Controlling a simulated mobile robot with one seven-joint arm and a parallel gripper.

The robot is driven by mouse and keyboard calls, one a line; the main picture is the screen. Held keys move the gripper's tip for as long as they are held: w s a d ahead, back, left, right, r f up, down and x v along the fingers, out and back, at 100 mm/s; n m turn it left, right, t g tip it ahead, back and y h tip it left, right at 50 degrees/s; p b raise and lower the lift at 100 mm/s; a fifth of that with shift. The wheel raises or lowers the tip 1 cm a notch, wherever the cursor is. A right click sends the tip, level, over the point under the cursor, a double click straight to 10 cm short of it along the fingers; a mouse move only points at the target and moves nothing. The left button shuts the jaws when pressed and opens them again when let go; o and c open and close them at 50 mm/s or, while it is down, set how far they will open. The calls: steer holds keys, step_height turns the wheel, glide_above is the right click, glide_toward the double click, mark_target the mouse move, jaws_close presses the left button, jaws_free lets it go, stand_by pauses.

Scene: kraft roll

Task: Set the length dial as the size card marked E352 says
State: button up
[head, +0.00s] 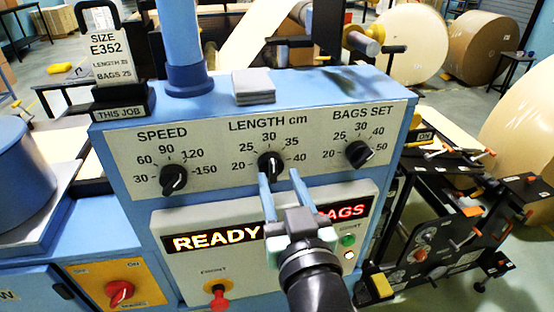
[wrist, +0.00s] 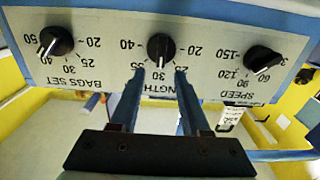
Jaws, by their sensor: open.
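The size card (head: 104,47) marked E352 stands in a holder labelled THIS JOB, at the machine's upper left. Its bags line reads 25; its length figure is too small to read surely. The length dial (head: 271,165) is a black knob in the panel's middle, with marks from 20 to 40. Its white pointer appears to be near 30; the dial also shows in the wrist view (wrist: 161,47). My gripper (head: 280,176) is open and empty, its fingertips just short of the dial and spread to either side of it; the wrist view shows the same (wrist: 160,73).
The speed dial (head: 173,178) is left of the length dial and the bags set dial (head: 359,153) is right. A grey block (head: 253,86) lies on the machine's top.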

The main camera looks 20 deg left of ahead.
mark_target(274, 165)
steer(key=shift+p+x, duration=0.45)
steer(key=shift+x, duration=1.3)
jaws_close()
